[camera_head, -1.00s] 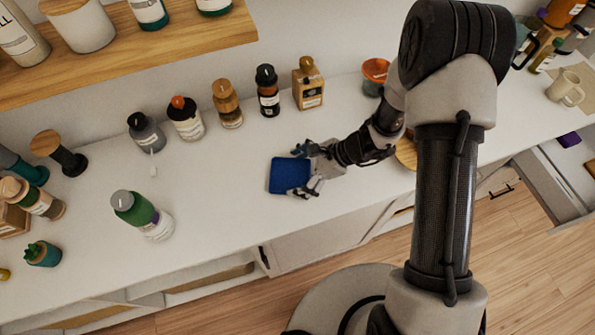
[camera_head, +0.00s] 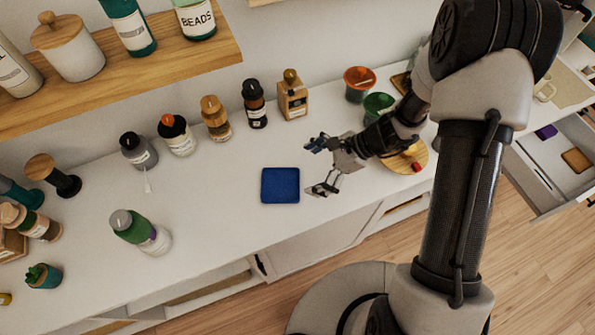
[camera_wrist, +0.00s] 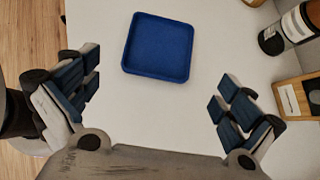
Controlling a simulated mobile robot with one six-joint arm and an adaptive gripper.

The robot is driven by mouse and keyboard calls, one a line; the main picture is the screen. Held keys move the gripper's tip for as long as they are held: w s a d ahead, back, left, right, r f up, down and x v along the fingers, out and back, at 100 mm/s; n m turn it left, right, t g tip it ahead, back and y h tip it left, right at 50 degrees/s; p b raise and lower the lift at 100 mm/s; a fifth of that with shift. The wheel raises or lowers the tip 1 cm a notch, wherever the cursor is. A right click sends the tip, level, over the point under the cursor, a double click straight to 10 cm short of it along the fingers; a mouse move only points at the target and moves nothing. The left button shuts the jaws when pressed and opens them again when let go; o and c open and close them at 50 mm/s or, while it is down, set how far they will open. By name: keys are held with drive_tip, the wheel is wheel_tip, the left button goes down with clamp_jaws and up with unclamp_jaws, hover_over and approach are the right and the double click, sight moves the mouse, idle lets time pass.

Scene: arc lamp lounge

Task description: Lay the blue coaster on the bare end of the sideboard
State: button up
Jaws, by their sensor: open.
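The blue coaster (camera_head: 280,186) is square with a low raised rim. It lies flat on the white top of the sideboard (camera_head: 225,225), near the front edge, with bare surface around it. In the wrist view the coaster (camera_wrist: 158,47) lies ahead of the open fingers, apart from both. My gripper (camera_head: 318,168) is open and empty, just right of the coaster in the head view. Its two fingers (camera_wrist: 155,95) show spread wide in the wrist view with only white surface between them.
Several bottles (camera_head: 215,118) stand along the back. A round wooden board (camera_head: 408,158), a green bowl (camera_head: 378,106) and an orange bowl (camera_head: 359,83) are at right. An open drawer (camera_head: 555,165) juts out far right. A wooden shelf (camera_head: 150,75) overhangs upper left.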

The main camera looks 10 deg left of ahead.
drive_tip(key=shift+v, duration=1.3)
drive_tip(key=s+d+r+n+t+h, duration=0.1)
drive_tip(key=s+d+r+n+h, duration=0.2)
drive_tip(key=r, duration=0.5)
drive_tip(key=s+d+r+n, duration=0.1)
drive_tip(key=s+r+n, duration=0.1)
drive_tip(key=r+n, duration=0.5)
drive_tip(key=s+d+r+n+t+h, duration=0.5)
drive_tip(key=s+d+r+n, duration=0.1)
drive_tip(key=s+d+r, duration=0.4)
wheel_tip(320, 180, up, 3)
drive_tip(key=shift+s+d+f+h, duration=0.1)
drive_tip(key=shift+s+d+h, duration=0.3)
drive_tip(key=shift+s, duration=0.45)
